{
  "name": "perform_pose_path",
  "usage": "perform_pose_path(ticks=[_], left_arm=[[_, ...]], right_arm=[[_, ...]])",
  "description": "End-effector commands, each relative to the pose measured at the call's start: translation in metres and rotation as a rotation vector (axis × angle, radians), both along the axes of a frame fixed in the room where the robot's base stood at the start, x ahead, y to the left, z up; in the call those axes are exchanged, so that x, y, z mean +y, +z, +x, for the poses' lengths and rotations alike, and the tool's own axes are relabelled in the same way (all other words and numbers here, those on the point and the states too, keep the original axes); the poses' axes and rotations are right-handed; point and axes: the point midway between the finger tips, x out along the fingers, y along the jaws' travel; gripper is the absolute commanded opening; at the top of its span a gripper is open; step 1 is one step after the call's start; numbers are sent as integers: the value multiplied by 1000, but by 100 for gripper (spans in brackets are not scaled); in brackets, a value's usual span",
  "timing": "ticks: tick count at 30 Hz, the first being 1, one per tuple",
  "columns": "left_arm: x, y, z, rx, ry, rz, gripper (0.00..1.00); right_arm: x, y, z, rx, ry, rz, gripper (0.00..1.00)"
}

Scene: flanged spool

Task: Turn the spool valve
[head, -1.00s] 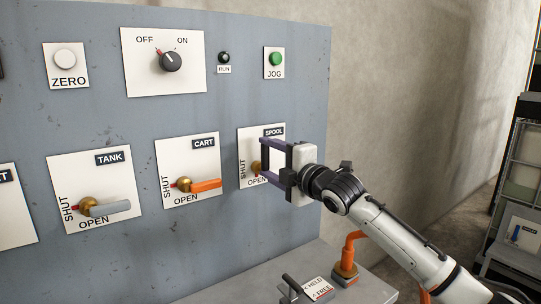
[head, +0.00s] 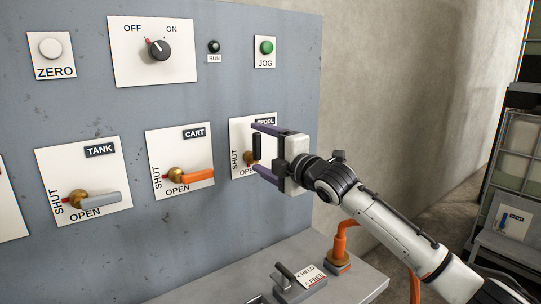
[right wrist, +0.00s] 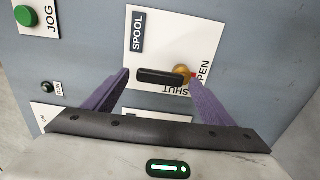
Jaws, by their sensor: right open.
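The spool valve sits on a white plate (head: 238,138) labelled SPOOL at the panel's right. Its black handle (head: 257,147) points up in the head view. In the right wrist view the handle (right wrist: 160,77) lies lengthwise between my fingers, and the red mark by its brass hub (right wrist: 182,72) is on the OPEN side. My right gripper (head: 256,148) is open in front of the plate, one finger above the handle and one below. It also shows in the right wrist view (right wrist: 160,82); contact with the handle cannot be told. My left gripper is not in view.
The cart valve (head: 190,178) and tank valve (head: 92,200) are to the left, handles pointing right. Above are the OFF/ON knob (head: 160,49) and green JOG button (head: 267,48). A ledge with a HELD/FREE lever (head: 290,275) and an orange fitting (head: 339,250) lies below.

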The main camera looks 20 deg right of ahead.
Motion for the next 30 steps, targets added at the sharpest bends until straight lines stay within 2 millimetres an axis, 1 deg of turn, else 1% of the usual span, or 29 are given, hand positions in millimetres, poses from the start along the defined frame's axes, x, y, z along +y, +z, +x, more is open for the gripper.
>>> perform_pose_path(ticks=[5,12,16,21,30], left_arm=[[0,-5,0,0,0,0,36],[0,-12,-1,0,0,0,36],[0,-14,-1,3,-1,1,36],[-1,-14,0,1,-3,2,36],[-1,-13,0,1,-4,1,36]], right_arm=[[-9,-2,-23,0,0,-4,77],[-24,-3,-63,0,-1,-4,77],[-29,-3,-80,2,0,-4,77],[-33,-2,-91,1,0,-3,77],[-33,-1,-92,2,0,-2,77]])
